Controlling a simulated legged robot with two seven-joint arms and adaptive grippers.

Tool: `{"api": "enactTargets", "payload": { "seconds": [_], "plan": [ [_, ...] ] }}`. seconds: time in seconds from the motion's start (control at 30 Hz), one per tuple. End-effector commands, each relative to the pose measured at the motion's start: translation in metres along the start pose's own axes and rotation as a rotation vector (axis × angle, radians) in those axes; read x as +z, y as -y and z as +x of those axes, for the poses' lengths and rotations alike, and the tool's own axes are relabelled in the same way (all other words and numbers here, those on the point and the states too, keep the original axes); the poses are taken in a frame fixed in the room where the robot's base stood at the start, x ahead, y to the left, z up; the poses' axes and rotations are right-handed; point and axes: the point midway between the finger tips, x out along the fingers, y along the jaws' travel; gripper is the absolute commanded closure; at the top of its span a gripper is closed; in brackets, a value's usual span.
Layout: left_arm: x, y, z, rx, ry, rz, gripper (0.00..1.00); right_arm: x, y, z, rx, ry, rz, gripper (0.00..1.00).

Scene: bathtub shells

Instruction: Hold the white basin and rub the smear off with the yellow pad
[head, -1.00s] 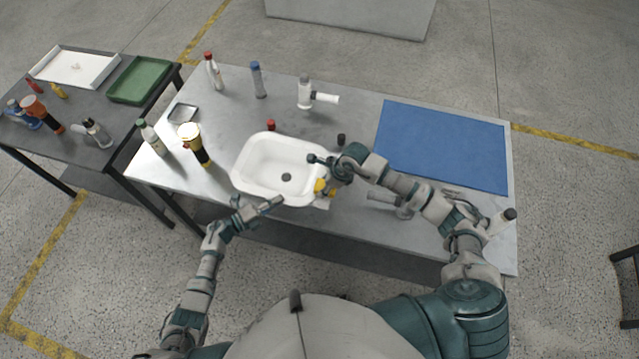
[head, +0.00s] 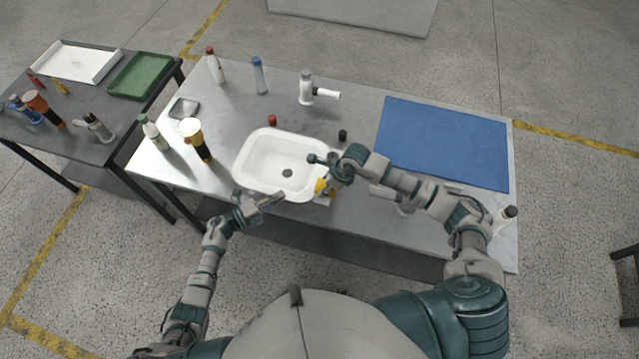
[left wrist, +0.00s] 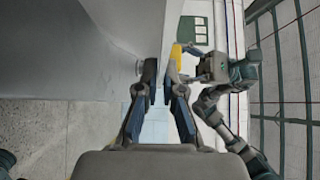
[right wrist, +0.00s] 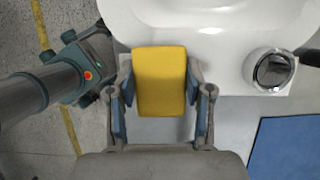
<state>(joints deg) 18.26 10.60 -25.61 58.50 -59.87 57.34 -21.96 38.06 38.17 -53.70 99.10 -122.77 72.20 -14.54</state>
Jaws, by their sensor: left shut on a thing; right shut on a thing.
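The white basin (head: 250,152) lies on the metal table with a dark drain hole in its floor. My left gripper (head: 279,197) is shut on the basin's near rim; the left wrist view shows the pale wall (left wrist: 157,40) between its fingers (left wrist: 162,90). My right gripper (head: 324,178) is shut on the yellow pad (head: 320,186) at the basin's near right corner. In the right wrist view the pad (right wrist: 160,80) sits between the fingers, close to the basin's outer edge (right wrist: 205,55). I cannot tell whether it touches. I cannot make out a smear.
A blue mat (head: 445,143) covers the table's right part. A white fitting (head: 308,90), a red cap (head: 272,120) and a black cap (head: 342,135) stand behind the basin. A black-and-yellow bottle (head: 196,140) stands left. A side table holds a green tray (head: 140,77).

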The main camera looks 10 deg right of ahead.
Motion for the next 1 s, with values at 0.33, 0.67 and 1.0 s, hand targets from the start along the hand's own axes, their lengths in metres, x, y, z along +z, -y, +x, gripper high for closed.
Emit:
{"api": "enactTargets", "payload": {
  "seconds": [0.33,0.67,1.0],
  "plan": [
    [-0.001,-0.003,-0.001,0.004,0.0,-0.004,1.0,0.006,0.0,-0.027,-0.001,0.001,-0.002,0.77],
    [-0.001,-0.003,-0.001,0.005,0.0,-0.004,1.0,0.017,0.0,-0.055,-0.002,0.001,-0.001,0.77],
    [-0.001,-0.003,-0.001,0.005,0.0,-0.004,1.0,0.023,0.0,-0.072,0.0,0.0,0.0,0.77]
  ]
}}
